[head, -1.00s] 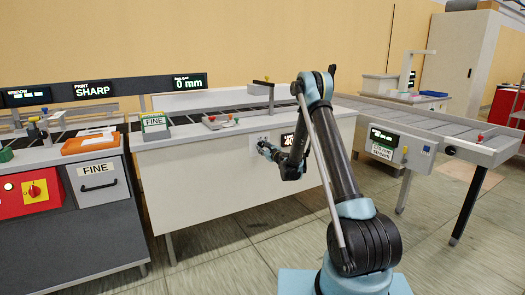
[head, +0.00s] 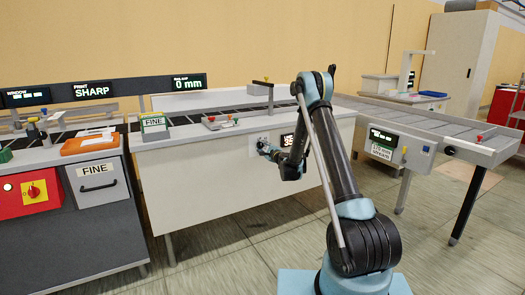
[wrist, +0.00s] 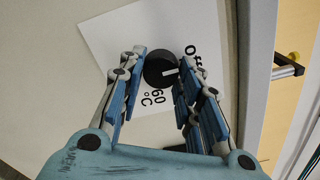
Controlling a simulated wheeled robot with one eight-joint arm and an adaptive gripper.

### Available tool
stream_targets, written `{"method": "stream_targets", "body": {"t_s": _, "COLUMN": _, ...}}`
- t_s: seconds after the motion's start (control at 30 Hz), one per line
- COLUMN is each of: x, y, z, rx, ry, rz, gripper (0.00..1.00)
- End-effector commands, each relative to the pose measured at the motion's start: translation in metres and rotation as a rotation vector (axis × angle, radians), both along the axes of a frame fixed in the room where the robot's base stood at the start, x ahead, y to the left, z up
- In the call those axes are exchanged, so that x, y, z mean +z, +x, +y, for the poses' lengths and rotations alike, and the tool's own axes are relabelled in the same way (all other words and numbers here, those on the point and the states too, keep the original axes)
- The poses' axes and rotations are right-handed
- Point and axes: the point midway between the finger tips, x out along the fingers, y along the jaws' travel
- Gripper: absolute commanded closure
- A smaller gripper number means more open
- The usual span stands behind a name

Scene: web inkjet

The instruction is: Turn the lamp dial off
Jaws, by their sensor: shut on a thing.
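The lamp dial (wrist: 158,66) is a round black knob with a white pointer line, on a white label plate (wrist: 118,32). The plate reads "Off" and "60 °C", seen turned sideways. The pointer line points right, toward the area just below "Off". My gripper (wrist: 159,84) has its blue-padded fingers on both sides of the dial and is shut on it. In the head view my gripper (head: 264,150) is at the pale cabinet front, hiding most of the dial. A small lit display (head: 287,140) beside it is partly behind my arm and seems to read about 35.
The pale cabinet (head: 200,180) carries a belt and a small tray (head: 220,123) on top. A red switch box (head: 27,193) is at left. A roller conveyor (head: 430,118) stands at right. The floor in front is clear.

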Motion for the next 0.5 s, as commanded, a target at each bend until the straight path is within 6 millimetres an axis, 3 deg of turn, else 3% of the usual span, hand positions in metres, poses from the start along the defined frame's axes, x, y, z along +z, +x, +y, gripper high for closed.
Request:
{"method": "stream_targets", "body": {"t_s": 0.43, "x": -0.0010, "y": -0.0029, "z": 0.0052, "rx": 0.009, "ry": -0.011, "rz": -0.007, "gripper": 0.92}}
{"method": "stream_targets", "body": {"t_s": 0.47, "x": -0.0010, "y": -0.0029, "z": 0.0052, "rx": 0.009, "ry": -0.011, "rz": -0.007, "gripper": 0.66}}
{"method": "stream_targets", "body": {"t_s": 0.5, "x": -0.0010, "y": -0.0029, "z": 0.0052, "rx": 0.009, "ry": -0.011, "rz": -0.007, "gripper": 0.57}}
